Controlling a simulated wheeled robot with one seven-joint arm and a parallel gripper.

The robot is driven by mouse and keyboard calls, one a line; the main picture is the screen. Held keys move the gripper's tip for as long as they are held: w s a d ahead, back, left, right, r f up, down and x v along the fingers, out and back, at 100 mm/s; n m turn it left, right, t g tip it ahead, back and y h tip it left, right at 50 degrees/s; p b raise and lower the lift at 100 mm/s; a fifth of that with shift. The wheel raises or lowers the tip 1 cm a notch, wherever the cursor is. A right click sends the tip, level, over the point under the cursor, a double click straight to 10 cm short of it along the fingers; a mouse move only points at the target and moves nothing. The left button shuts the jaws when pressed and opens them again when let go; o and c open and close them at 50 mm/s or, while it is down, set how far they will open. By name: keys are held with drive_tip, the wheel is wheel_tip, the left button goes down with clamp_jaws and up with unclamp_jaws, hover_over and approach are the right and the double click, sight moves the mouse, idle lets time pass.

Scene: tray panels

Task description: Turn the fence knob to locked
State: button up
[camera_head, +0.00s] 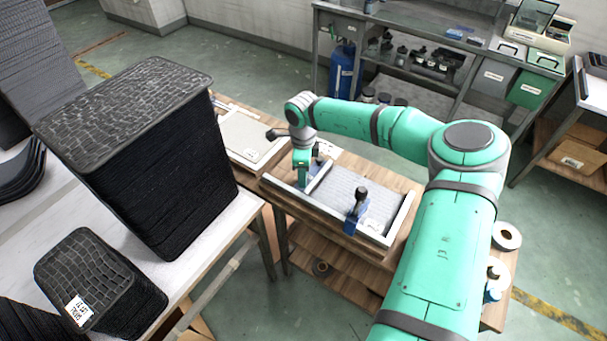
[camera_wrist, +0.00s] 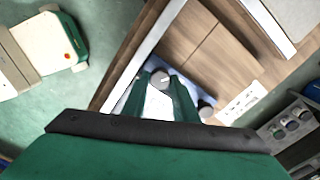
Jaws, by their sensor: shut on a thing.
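In the wrist view, a round grey knob (camera_wrist: 160,77) with a pale mark on its top sits between the two green fingertips of my gripper (camera_wrist: 160,82). My gripper is shut on this knob. In the head view my gripper (camera_head: 302,184) points down at the left end of the tray fixture (camera_head: 398,226) and hides the knob. A crossbar (camera_head: 320,177) of the fixture runs close beside the gripper. The mark's exact angle and any lock lettering are too small to read.
A second dark knob (camera_wrist: 206,108) stands beside the gripped one. A blue clamp with a black handle (camera_head: 355,211) stands on the fixture's front side. A tall stack of black panels (camera_head: 180,170) stands on the left table. A white label card (camera_wrist: 240,103) lies nearby.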

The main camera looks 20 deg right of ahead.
drive_tip(key=shift+m, duration=3.4)
drive_tip(key=shift+w+d+r+m, duration=0.1)
drive_tip(key=shift+d+m, duration=0.05)
drive_tip(key=shift+m, duration=0.7)
drive_tip(key=shift+d+m, duration=0.1)
drive_tip(key=shift+m, duration=0.75)
idle(2.9)
